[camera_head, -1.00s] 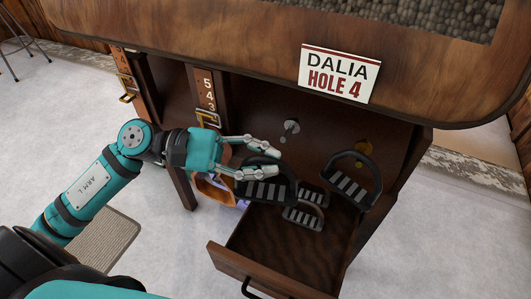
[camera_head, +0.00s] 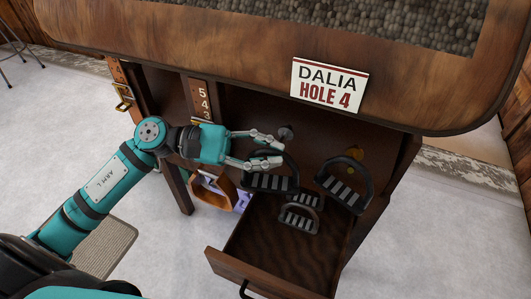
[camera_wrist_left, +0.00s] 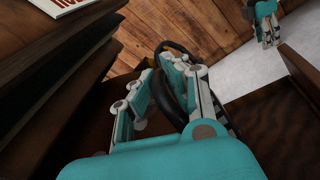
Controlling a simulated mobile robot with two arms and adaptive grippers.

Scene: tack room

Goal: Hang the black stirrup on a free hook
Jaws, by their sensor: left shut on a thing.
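My left gripper (camera_head: 279,151) is shut on the black stirrup (camera_head: 270,183), which hangs below the fingers with its grey ribbed tread down. In the left wrist view the stirrup's dark arch (camera_wrist_left: 175,47) passes between the fingers (camera_wrist_left: 170,75). The held stirrup is close to a grey hook (camera_head: 286,132) on the dark wooden panel; I cannot tell whether they touch. A second hook, brass-coloured (camera_head: 356,153), is at the right, with another dark stirrup (camera_head: 346,184) at it. My right gripper (camera_wrist_left: 265,28) shows small at the top right of the wrist view; its jaws are unclear.
An open wooden drawer (camera_head: 262,273) below holds smaller grey-treaded stirrups (camera_head: 299,218). The wooden top (camera_head: 220,62) overhangs the hooks, with a DALIA HOLE 4 sign (camera_head: 328,86) on its edge. An orange-brown object (camera_head: 209,192) is below left of the gripper.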

